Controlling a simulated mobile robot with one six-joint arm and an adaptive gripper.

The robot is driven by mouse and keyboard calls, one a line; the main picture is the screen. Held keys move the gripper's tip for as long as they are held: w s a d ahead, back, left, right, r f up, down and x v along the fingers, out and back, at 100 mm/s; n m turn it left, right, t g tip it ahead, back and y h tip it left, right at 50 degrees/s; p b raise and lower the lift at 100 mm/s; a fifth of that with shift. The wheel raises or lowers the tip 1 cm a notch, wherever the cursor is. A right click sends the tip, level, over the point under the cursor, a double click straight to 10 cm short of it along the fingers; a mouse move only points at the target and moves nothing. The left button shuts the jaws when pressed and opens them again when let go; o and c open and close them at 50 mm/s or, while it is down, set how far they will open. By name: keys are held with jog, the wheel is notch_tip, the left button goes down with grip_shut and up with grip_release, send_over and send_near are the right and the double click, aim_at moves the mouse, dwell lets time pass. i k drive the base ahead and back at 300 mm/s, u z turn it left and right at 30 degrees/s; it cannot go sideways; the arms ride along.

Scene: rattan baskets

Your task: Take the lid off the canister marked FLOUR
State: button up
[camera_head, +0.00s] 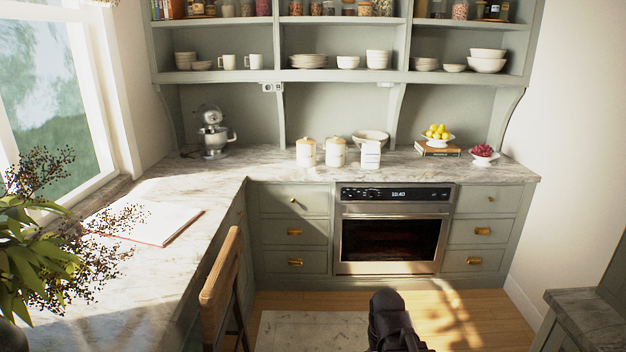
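Three pale canisters stand in a group on the marble back counter, above the oven. The left canister (306,155) and the middle canister (335,155) each have a tan lid with a small knob. The right canister (370,157) is white, with a pale top and faint dark marking on its front. The lettering is too small to read, so I cannot tell which one is marked FLOUR. A dark part of my arm shows at the bottom edge, far from the canisters. I see no gripper fingers.
A white bowl (371,137) sits close behind the right canister. A stand mixer (213,135) is to the left; lemons (437,131) and a bowl of red fruit (484,158) are to the right. A wooden chair (221,280) stands left of the open floor before the oven (390,240).

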aim_at(335, 141)
jog(key=i, duration=3.7)
jog(key=z, duration=0.05)
